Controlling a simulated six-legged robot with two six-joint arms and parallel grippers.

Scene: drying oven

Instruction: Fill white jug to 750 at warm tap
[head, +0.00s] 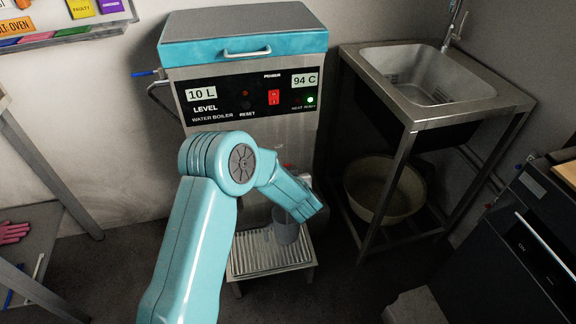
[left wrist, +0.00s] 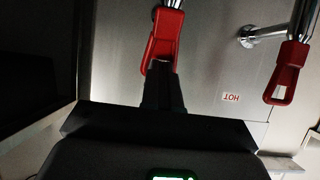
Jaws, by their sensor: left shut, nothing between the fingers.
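A jug (head: 285,230), grey in the shadow, stands on the slatted drip tray (head: 245,262) under the water boiler (head: 262,75). Its fill level and marks cannot be read. My left gripper (left wrist: 163,68) is shut and empty, its fingertips at a red tap handle (left wrist: 162,45) in the left wrist view, close to or touching it. A second red tap handle (left wrist: 288,78) hangs to the right there, with an upside-down "HOT" label (left wrist: 231,98) between the two. In the head view my left forearm hides most of the taps. The right gripper is out of view.
The boiler panel reads 10 L and 94 C, with a red switch (head: 274,97) and a lit green lamp (head: 310,100). A steel sink (head: 420,80) stands to the right, with a basin (head: 385,190) below it. A dark cabinet (head: 500,250) is at lower right.

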